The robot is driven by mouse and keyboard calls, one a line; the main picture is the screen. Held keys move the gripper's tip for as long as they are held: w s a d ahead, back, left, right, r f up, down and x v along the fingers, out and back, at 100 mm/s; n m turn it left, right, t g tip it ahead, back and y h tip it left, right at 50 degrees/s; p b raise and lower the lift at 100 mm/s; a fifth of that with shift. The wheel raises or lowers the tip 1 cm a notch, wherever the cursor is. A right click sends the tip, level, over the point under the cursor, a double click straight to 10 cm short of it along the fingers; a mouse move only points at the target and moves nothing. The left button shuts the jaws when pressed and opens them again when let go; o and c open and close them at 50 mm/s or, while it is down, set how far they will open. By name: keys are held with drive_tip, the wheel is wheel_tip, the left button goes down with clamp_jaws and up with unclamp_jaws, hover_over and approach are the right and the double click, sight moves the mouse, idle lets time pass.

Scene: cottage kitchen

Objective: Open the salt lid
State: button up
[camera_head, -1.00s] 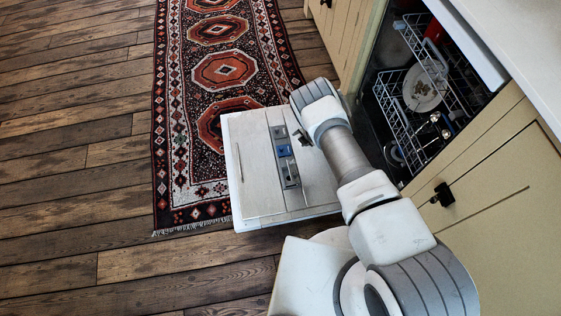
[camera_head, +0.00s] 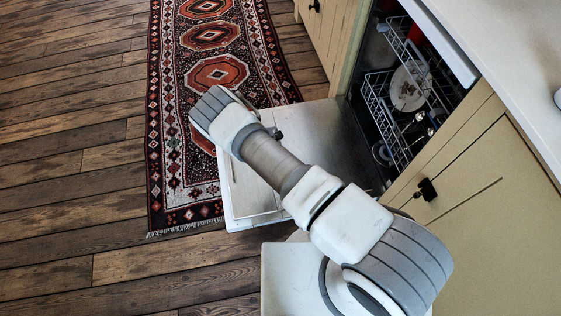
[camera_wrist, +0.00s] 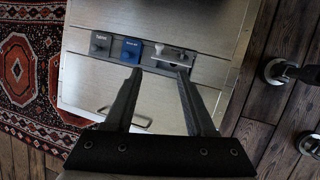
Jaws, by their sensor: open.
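The open dishwasher door (camera_head: 252,198) lies flat in the head view, with my arm over it. In the wrist view its inner face (camera_wrist: 85,78) carries a dispenser strip with a grey tablet lid (camera_wrist: 100,44), a blue rinse-aid lid (camera_wrist: 131,50) and, at the right end, a pale lid (camera_wrist: 172,55) with a small knob. That one is probably the salt lid; its label is not readable. My gripper (camera_wrist: 158,72) is open and empty. Its fingertips show just below the blue and pale lids; contact cannot be told. In the head view my arm hides the fingers and most of the strip.
Dishwasher racks (camera_head: 392,112) hold a plate (camera_head: 409,88) and other dishes. Cabinets (camera_head: 480,190) and a pale counter (camera_head: 510,75) stand at the right. A patterned rug (camera_head: 185,130) lies beyond the door. The wooden floor (camera_head: 70,190) at left is clear.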

drive_tip(key=b+x, duration=0.6)
drive_tip(key=x, duration=0.9)
drive_tip(key=shift+w+d+f, duration=0.15)
drive_tip(key=shift+w+f, duration=0.05)
drive_tip(key=shift+f, duration=0.15)
clamp_jaws()
